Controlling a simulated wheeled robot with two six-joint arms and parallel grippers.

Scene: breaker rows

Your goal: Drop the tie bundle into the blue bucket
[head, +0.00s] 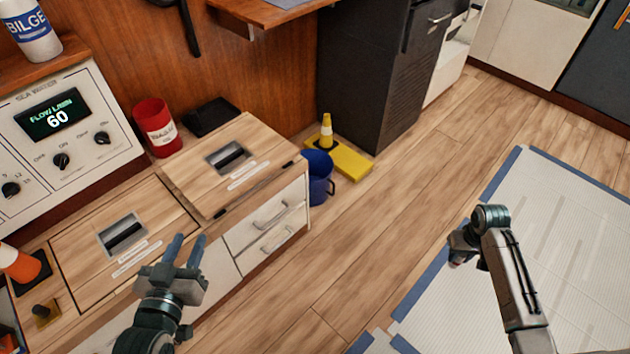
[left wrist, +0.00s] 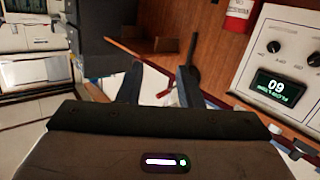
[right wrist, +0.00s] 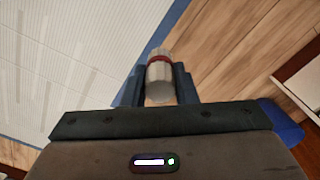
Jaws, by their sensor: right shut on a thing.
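The blue bucket (head: 321,188) stands on the floor beside the drawer cabinet, its open top facing up, in the head view. My right gripper (head: 456,256) is to the right of the bucket and apart from it, above the floor near the mat. In the right wrist view it is shut on a grey cylindrical bundle with a dark red band, the tie bundle (right wrist: 159,76). The bundle is not clearly visible in the head view. My left gripper (head: 186,246) is open and empty in front of the wooden counter; its parted fingers also show in the left wrist view (left wrist: 158,88).
Wooden floor (head: 385,215) lies clear between bucket and blue-edged mat (head: 560,240).

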